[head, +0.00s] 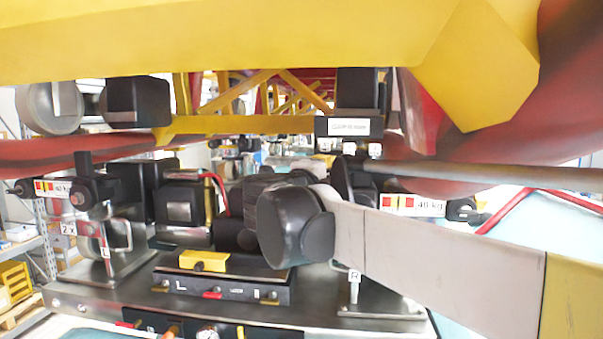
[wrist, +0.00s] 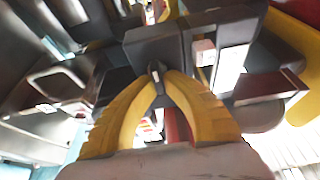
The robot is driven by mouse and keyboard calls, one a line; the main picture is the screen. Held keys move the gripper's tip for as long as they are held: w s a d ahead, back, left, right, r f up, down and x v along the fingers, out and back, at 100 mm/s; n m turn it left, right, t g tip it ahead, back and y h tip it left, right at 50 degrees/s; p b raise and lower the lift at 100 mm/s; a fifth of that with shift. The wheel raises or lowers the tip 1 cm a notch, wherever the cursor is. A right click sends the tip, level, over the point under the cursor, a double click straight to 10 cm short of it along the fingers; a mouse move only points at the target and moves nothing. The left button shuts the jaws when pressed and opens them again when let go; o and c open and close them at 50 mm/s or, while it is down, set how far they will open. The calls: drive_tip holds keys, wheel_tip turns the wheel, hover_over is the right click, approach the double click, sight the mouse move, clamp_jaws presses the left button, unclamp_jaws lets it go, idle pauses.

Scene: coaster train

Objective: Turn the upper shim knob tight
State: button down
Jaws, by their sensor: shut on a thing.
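In the wrist view, my gripper (wrist: 157,84) has two yellow fingers that converge at their tips. They are shut on a small dark knob (wrist: 154,66), which appears to be the upper shim knob. The knob is in front of a dark block (wrist: 155,47), and little of it shows between the tips. In the head view, my arm reaches in from the right and its dark wrist joints cover the middle. The fingers and the held knob cannot be made out there. How far the knob is turned cannot be told.
A yellow beam (head: 200,40) crosses above my arm. A steel base plate (head: 110,303) carries a black panel with a yellow block (head: 203,262). A clamp with a black knob (head: 82,188) stands at left. A grey bar (head: 480,172) runs at right. Space around the wrist is tight.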

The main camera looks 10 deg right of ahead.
drive_tip(key=c, duration=1.5)
unclamp_jaws()
drive_tip(key=shift+a, duration=0.1)
drive_tip(key=v, duration=0.8)
